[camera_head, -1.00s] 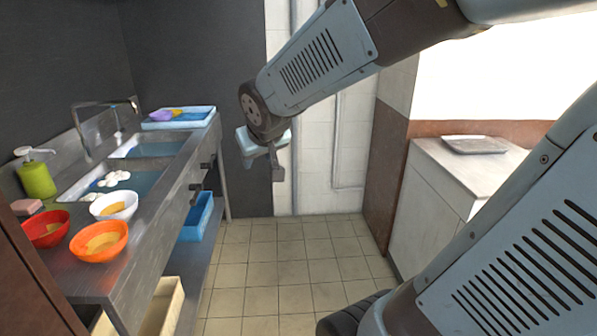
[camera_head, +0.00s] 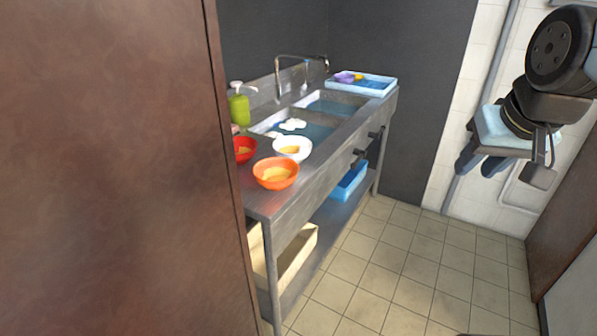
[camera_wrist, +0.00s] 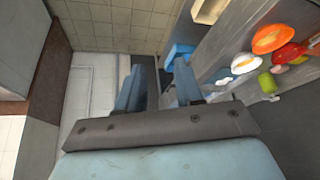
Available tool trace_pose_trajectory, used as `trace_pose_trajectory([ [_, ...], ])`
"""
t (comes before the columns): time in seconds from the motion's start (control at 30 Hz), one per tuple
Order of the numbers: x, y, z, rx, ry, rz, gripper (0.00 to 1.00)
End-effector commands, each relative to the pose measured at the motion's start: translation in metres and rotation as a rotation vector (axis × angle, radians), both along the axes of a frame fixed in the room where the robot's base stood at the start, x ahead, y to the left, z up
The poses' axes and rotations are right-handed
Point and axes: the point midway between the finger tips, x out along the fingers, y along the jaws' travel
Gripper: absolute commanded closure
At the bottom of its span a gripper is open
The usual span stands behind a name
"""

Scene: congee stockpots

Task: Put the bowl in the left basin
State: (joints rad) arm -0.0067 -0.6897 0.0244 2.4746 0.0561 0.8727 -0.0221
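Three bowls with yellowish contents stand on the metal counter at the near end of the sink: an orange bowl (camera_head: 276,183), a white bowl (camera_head: 292,150) and a red bowl (camera_head: 244,155). The left, nearer basin (camera_head: 318,133) holds bluish water and white foam; the right, farther basin (camera_head: 330,104) also holds water. My gripper (camera_head: 480,165) hangs in the air at the right of the head view, well away from the bowls. In the wrist view its fingers (camera_wrist: 158,88) are apart and empty. The orange bowl (camera_wrist: 272,40) shows there at upper right.
A brown panel (camera_head: 120,170) fills the left of the head view beside the counter. A green soap bottle (camera_head: 239,108) and faucet (camera_head: 290,75) stand at the back. A blue tray (camera_head: 372,86) sits at the far end. Blue and beige bins are below. The tiled floor (camera_head: 400,260) is clear.

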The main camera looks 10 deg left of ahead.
Motion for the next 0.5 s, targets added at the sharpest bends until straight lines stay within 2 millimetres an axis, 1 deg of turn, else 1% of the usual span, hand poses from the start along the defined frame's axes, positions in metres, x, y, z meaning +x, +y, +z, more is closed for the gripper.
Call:
trace_pose_trajectory([
  [0.03, 0.012, 0.012, -0.001, 0.012, 0.011, 0.018, 0.64],
  [0.27, 0.069, 0.062, -0.008, 0.091, 0.034, 0.097, 0.64],
  [0.5, 0.124, 0.118, -0.024, 0.183, 0.061, 0.162, 0.64],
])
